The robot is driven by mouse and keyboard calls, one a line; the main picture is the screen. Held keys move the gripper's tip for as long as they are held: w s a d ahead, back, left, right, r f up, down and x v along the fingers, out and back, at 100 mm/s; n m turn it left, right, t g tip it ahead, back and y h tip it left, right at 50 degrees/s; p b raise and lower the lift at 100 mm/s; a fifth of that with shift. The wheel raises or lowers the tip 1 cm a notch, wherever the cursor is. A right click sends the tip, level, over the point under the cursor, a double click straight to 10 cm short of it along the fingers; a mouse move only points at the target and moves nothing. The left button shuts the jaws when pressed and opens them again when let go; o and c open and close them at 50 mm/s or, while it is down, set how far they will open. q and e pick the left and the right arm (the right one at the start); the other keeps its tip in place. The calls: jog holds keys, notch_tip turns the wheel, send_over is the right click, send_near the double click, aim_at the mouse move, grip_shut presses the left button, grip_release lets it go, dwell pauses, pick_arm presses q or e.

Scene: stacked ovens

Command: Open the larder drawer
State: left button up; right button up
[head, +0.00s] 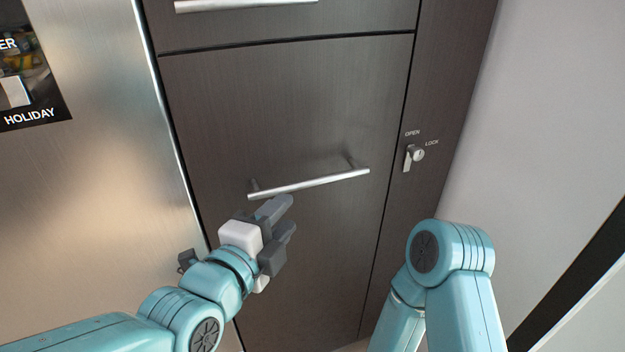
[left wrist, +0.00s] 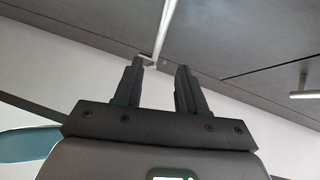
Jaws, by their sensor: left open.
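A large dark wood-grain drawer front (head: 300,110), shut flush, fills the middle of the head view; I take it as the larder drawer, though no label shows. Its silver bar handle (head: 320,182) is tilted in the picture, lower at the left. My left gripper (head: 288,214) is open and empty, just below the left part of the handle and apart from it. In the left wrist view, the two fingers (left wrist: 160,67) are spread, with a silver bar handle (left wrist: 166,28) just beyond the tips. My right gripper is not in view.
Another drawer front (head: 280,22) with a silver handle (head: 245,5) is above. A small lever lock (head: 412,156) marked OPEN and LOCK is at right. A stainless steel panel (head: 110,170) stands at left, a pale wall (head: 540,120) at right.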

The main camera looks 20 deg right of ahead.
aim_at(312, 184)
pick_arm(q)
jog(key=p+x, duration=0.2)
jog(key=x, duration=1)
jog(key=shift+w+d, duration=0.2)
jog(key=shift+w, duration=0.15)
grip_shut()
